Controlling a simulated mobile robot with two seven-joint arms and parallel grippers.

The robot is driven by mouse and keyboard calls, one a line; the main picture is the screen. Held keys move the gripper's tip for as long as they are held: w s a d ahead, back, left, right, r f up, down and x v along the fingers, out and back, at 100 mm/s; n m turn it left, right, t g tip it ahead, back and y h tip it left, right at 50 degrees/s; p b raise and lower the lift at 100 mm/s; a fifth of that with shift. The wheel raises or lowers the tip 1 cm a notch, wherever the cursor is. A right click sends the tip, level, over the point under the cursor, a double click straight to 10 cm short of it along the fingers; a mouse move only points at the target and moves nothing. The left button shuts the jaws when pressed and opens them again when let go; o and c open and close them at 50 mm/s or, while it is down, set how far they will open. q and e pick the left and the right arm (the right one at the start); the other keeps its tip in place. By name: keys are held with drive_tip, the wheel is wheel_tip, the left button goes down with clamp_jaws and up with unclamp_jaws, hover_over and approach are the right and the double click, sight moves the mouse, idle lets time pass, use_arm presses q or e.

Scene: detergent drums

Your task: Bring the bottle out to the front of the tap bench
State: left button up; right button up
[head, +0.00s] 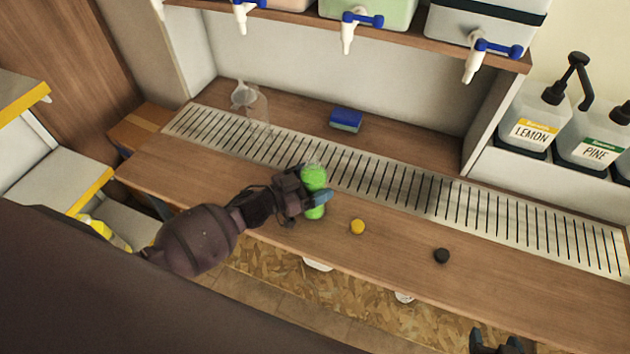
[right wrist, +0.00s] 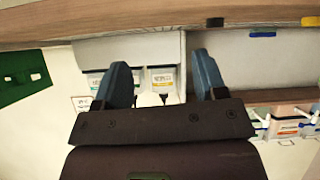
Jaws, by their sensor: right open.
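A green bottle (head: 313,179) with a pale, clear-looking top is upright at the front edge of the metal drip grille on the wooden tap bench (head: 400,232). My left gripper (head: 314,194) reaches it from the left and is closed around its middle. One blue fingertip crosses the bottle's front; the other finger is mostly hidden. Whether the base touches the bench is hard to tell. My right gripper (head: 495,346) is at the bottom edge of the head view, away from the bottle. In the right wrist view its blue fingers (right wrist: 163,85) are apart with nothing between them.
A yellow cap (head: 357,227) and a black cap (head: 442,256) lie on the bench front, right of the bottle. A clear vessel with a funnel (head: 245,97) and a blue sponge (head: 346,118) are at the back. Taps (head: 349,30) hang above. Pump jugs (head: 532,122) stand at right.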

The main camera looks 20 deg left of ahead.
use_arm(q)
drive_tip(key=shift+o, duration=1.4)
drive_tip(key=shift+f, duration=0.1)
use_arm(e)
drive_tip(key=shift+w+r, duration=0.25)
drive_tip(key=shift+w, duration=0.05)
use_arm(q)
drive_tip(key=shift+s, duration=0.15)
